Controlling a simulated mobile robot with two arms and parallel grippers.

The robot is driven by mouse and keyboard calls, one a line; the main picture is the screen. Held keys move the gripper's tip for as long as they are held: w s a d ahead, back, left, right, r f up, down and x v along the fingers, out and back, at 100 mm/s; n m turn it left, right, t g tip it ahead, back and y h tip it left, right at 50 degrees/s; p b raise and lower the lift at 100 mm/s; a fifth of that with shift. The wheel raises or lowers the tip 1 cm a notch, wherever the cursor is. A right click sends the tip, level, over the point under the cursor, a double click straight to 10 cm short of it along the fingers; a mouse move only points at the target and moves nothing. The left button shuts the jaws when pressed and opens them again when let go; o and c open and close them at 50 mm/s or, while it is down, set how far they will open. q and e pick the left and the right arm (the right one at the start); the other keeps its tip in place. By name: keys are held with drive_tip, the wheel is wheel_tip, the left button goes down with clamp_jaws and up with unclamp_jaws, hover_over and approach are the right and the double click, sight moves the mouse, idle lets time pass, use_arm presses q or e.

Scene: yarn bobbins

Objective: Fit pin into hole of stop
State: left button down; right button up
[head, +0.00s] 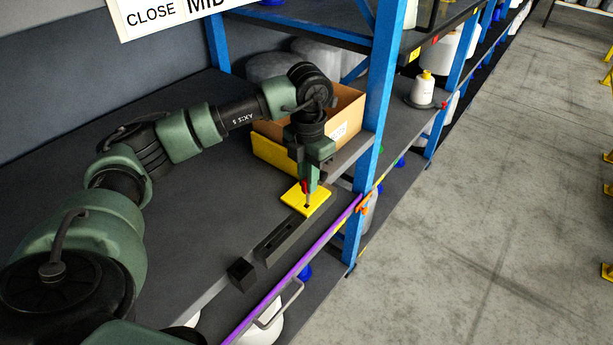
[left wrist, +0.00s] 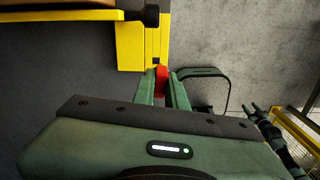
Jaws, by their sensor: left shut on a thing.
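The yellow stop (head: 318,196) is a flat plate at the shelf's front edge, with a small dark hole showing. My left gripper (head: 307,188) points down over it, shut on the red pin (head: 305,186). The pin's thin grey lower end reaches the plate close to the hole. I cannot tell whether it is in the hole or just above it. In the left wrist view the red pin (left wrist: 161,80) is between the fingers (left wrist: 163,88), and the yellow stop (left wrist: 130,48) lies beyond. The fingers hide part of the pin.
A cardboard box (head: 345,112) with a yellow front stands behind the stop. A blue post (head: 377,110) rises close to the right of my gripper. A dark slotted block (head: 280,240) and a purple strip (head: 290,280) lie in front. The shelf's left is clear.

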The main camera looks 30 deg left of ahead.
use_arm(q)
drive_tip(key=s+d+f+m+b, duration=0.15)
drive_tip(key=s+d+m, duration=0.45)
drive_tip(key=m, duration=0.8)
drive_tip(key=s+d+f+m+b, duration=0.15)
drive_tip(key=s+d+m, duration=0.35)
drive_tip(key=m, duration=0.8)
drive_tip(key=w+a+r+n+p, duration=0.1)
drive_tip(key=w+a+n, duration=0.2)
drive_tip(key=n, duration=0.5)
drive_tip(key=w+a+n+p, duration=0.1)
drive_tip(key=w+a+n, duration=0.3)
drive_tip(key=n, duration=0.5)
drive_tip(key=w+a+r+n+p, duration=0.1)
drive_tip(key=w+a+n, duration=0.2)
drive_tip(key=n, duration=0.6)
drive_tip(key=shift+w+a+r, duration=0.3)
drive_tip(key=shift+w+a, duration=0.1)
drive_tip(key=shift+w, duration=0.05)
drive_tip(key=shift+w+a+n+p, duration=0.25)
drive_tip(key=shift+a+n+p, duration=0.15)
drive_tip(key=shift+n, duration=0.8)
drive_tip(key=shift+a, duration=0.1)
drive_tip(key=shift+f, duration=0.1)
drive_tip(key=shift+f+b, duration=2.2)
drive_tip(key=shift+f, duration=0.3)
drive_tip(key=shift+f+b, duration=0.3)
